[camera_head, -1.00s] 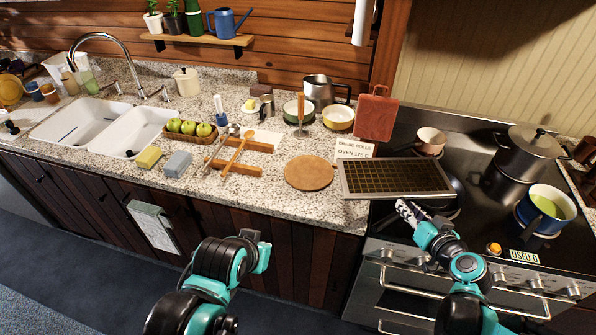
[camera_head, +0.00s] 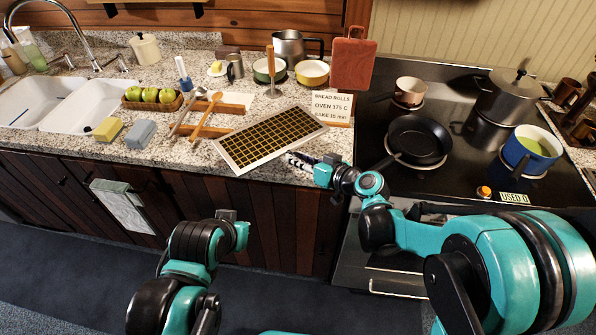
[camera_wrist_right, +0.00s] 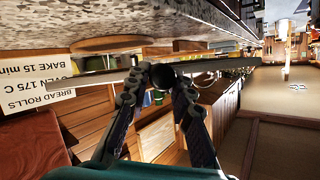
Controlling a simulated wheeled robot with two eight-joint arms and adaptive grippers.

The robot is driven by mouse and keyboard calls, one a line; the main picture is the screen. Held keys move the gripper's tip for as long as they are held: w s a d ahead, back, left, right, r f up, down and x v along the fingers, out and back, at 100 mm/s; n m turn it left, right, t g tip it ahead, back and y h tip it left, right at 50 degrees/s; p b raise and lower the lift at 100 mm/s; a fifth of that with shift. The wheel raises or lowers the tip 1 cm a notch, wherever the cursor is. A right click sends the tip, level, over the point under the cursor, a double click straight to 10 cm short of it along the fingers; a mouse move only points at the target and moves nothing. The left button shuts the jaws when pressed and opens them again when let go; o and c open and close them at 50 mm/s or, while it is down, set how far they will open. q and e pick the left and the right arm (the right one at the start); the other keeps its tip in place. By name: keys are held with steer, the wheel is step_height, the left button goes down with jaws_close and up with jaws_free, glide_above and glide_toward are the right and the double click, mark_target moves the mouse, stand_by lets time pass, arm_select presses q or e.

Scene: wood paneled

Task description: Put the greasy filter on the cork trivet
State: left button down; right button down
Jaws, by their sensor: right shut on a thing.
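The greasy filter (camera_head: 272,137), a flat silver-framed panel with a yellow-brown mesh, is held over the counter's front part. My right gripper (camera_head: 299,162) is shut on its near right edge. In the right wrist view the filter (camera_wrist_right: 85,87) shows edge-on as a thin bar between the fingertips (camera_wrist_right: 160,78). The cork trivet is hidden under the filter in the head view. In the wrist view its round brown edge (camera_wrist_right: 108,43) shows against the counter, with a gap between it and the filter. My left gripper (camera_head: 240,230) is low in front of the cabinets; its jaws are unclear.
A black pan (camera_head: 420,139) sits on the stove (camera_head: 380,110).

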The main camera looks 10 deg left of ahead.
mark_target(298, 177)
step_height(298, 177, down, 4)
steer(key=shift+f+b, duration=0.1)
steer(key=shift+b, duration=1)
steer(key=shift+f+b, duration=0.3)
steer(key=shift+b, duration=0.05)
steer(key=c, duration=1.3)
jaws_free()
steer(key=shift+r, duration=0.15)
